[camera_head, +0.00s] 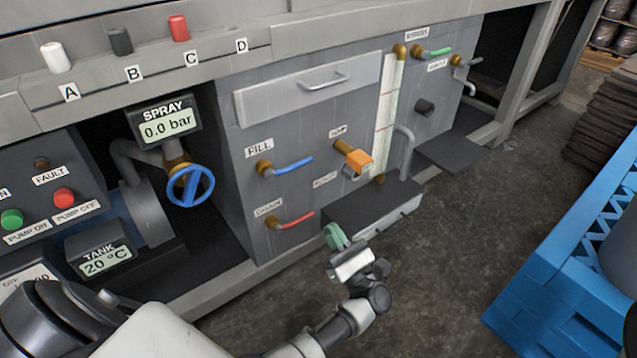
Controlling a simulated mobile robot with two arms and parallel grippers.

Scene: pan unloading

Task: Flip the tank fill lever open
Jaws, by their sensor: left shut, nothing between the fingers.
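The tank fill lever (294,165) is a blue handle on a brass valve under the FILL label (259,148), on the grey tank front (240,140). It points right and slightly up from its valve. My left gripper (334,236) is shut and empty. It shows below and to the right of the fill lever, apart from it, near the red drain lever (298,220). My right gripper is not in view.
An orange-handled valve (357,159) sits right of the fill lever, with a sight gauge (388,115) beyond it. A dark step or tray (365,205) juts out below. A blue wheel valve (190,186) is at left. A blue crate (560,260) stands at right; floor between is clear.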

